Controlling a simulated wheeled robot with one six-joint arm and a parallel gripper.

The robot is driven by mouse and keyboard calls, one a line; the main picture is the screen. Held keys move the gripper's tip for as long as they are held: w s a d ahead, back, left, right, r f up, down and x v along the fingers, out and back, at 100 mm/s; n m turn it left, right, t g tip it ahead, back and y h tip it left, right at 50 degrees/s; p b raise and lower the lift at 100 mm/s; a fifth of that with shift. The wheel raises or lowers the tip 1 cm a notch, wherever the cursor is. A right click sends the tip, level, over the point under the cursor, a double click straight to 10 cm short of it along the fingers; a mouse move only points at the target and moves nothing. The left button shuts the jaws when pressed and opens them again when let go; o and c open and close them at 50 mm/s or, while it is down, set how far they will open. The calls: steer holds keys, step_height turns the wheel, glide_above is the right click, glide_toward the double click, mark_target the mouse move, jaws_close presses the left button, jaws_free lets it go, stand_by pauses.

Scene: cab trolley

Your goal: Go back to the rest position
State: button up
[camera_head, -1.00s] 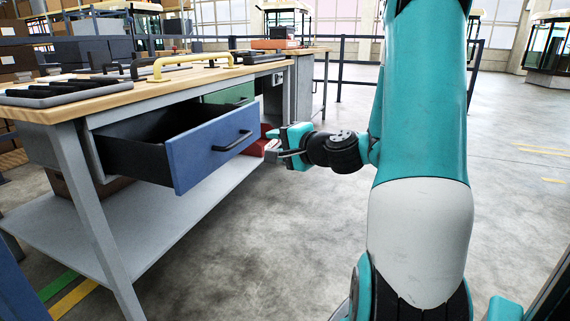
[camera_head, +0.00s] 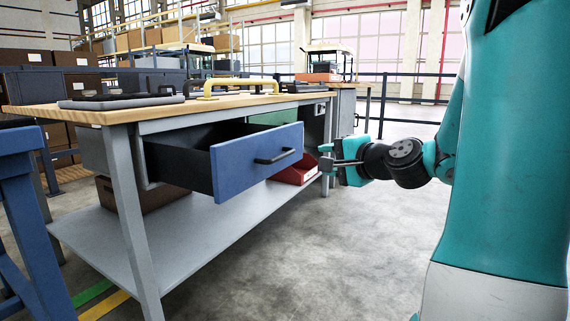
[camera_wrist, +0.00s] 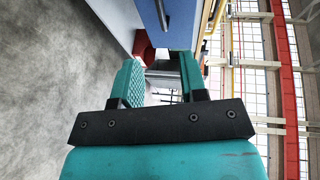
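My gripper (camera_head: 334,161) is at the right of the workbench, a short way right of the pulled-out blue drawer (camera_head: 236,166). It is apart from the drawer's dark handle (camera_head: 275,158). In the wrist view my gripper (camera_wrist: 161,82) has its two teal fingers spread, with nothing held between them. The blue drawer front (camera_wrist: 180,22) and part of its handle (camera_wrist: 162,14) show beyond the fingers. My teal arm fills the right of the head view.
The wooden-topped workbench (camera_head: 128,115) carries a yellow bar handle (camera_head: 240,84) and dark flat items. A red bin (camera_head: 296,170) sits behind the drawer. A blue frame (camera_head: 30,215) stands at the left edge. Grey floor (camera_head: 310,260) is clear in front.

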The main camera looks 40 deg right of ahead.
steer(key=a+n+g+y+p, duration=0.65)
steer(key=a+n, duration=0.55)
steer(key=a, duration=1)
steer(key=s+a+r+n+g+h+p, duration=0.15)
steer(key=s+a+n+g+p, duration=0.35)
steer(key=s+a+n+g, duration=0.7)
steer(key=s+r+t+p, duration=0.1)
steer(key=s+r+p, duration=0.1)
steer(key=r+p, duration=1.7)
steer(key=s+r+t+p, duration=0.1)
steer(key=s+r+p, duration=0.1)
steer(key=r+p, duration=1.7)
steer(key=shift+s+r+n, duration=0.3)
steer(key=shift+s+n, duration=0.1)
steer(key=shift+d+t, duration=0.1)
steer(key=shift+t, duration=0.15)
